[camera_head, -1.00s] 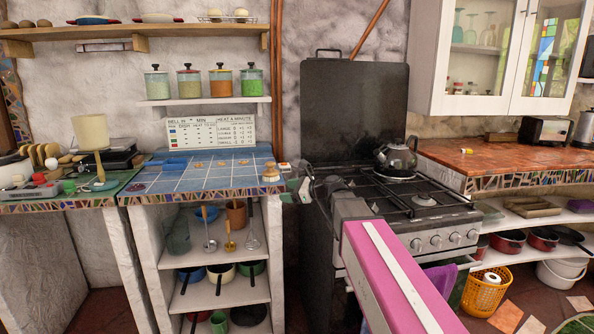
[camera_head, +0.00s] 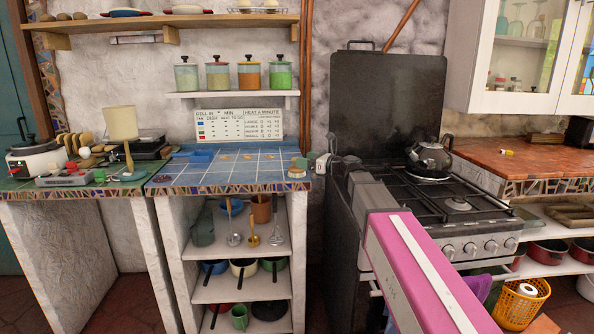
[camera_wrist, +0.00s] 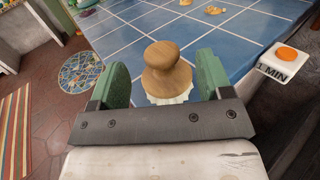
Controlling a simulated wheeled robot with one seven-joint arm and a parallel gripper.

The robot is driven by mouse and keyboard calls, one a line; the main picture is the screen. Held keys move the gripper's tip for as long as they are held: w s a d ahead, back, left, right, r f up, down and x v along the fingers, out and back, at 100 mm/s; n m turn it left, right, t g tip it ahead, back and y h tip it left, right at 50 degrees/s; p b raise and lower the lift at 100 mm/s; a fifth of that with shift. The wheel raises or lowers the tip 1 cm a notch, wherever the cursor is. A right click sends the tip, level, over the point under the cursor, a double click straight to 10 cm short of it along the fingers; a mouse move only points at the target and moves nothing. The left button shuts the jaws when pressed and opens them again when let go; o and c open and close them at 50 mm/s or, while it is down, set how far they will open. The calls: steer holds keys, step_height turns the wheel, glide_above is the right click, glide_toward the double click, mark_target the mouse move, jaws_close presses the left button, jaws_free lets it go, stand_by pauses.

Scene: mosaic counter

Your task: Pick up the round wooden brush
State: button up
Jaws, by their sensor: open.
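The round wooden brush (camera_head: 297,172) stands at the right front corner of the blue-tiled counter top. In the wrist view the brush (camera_wrist: 168,68) shows its round knob upward and pale bristles below. My gripper (camera_wrist: 163,80) is open, with one green finger on each side of the brush; I cannot tell whether either touches it. In the head view my gripper (camera_head: 310,163) is small, just beside the brush at the counter's right edge.
A white block with an orange button (camera_wrist: 286,57) lies right of the brush in the wrist view. The stove (camera_head: 430,205) with a kettle (camera_head: 430,157) stands right of the counter. The middle of the blue tiles (camera_head: 235,168) is mostly clear.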

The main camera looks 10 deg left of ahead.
steer(key=x, duration=0.4)
steer(key=shift+f, duration=0.15)
steer(key=c, duration=1.1)
steer(key=shift+r, duration=0.7)
step_height(320, 180, up, 2)
steer(key=shift+r, duration=0.15)
steer(key=s+a+r, duration=0.7)
steer(key=s+a, duration=0.1)
steer(key=shift+s+r, duration=0.15)
steer(key=shift+r, duration=0.05)
steer(key=shift+a, duration=0.1)
